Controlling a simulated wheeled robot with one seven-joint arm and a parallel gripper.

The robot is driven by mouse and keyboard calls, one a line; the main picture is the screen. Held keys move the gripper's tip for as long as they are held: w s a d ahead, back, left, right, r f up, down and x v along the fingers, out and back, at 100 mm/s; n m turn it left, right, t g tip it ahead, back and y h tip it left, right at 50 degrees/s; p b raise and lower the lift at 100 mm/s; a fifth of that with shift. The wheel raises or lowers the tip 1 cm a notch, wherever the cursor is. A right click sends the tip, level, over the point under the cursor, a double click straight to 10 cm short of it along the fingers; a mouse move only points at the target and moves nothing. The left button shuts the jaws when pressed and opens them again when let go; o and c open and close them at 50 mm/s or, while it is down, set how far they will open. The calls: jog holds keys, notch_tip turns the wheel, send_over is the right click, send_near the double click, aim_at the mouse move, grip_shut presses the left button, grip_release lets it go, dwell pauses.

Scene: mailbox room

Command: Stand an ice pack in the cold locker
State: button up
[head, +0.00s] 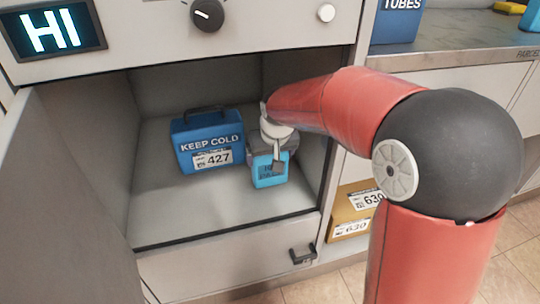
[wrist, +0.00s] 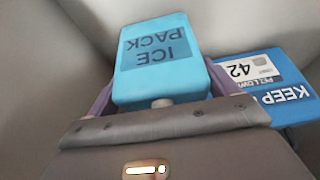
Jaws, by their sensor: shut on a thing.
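The light-blue ice pack (head: 268,174) is inside the open cold locker (head: 185,220), to the right of the blue KEEP COLD box (head: 208,140). It looks roughly upright in the head view; I cannot tell whether its base touches the locker floor. In the wrist view the ice pack (wrist: 158,60) shows its ICE PACK label, upside down. My gripper (wrist: 160,88) is shut on it, with a purple finger on each side. In the head view my gripper (head: 274,150) reaches in from the right and hides the pack's upper part.
The locker door (head: 70,190) stands open at the left. A panel with a dial (head: 207,14) and a HI display (head: 52,30) is above the opening. A drawer front (head: 230,262) is below. Free floor lies left and in front inside the locker. A yellow parcel (head: 350,212) is lower right.

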jog(key=o, duration=1)
jog(key=shift+o, duration=0.2)
jog(key=s+a+p+v, duration=0.1)
jog(key=p+v, duration=0.1)
jog(key=v, duration=0.4)
jog(key=s+d+r+m, duration=0.1)
jog(key=s+d, duration=0.6)
jog(key=s, duration=0.4)
jog(key=s+d+m+t+h, duration=0.1)
jog(key=s+d+m, duration=0.1)
jog(key=s+d, duration=0.6)
jog(key=s, duration=0.4)
jog(key=shift+s+d+r, duration=0.25)
jog(key=shift+s+r, duration=0.1)
jog(key=shift+r, duration=0.05)
jog(key=shift+r, duration=0.1)
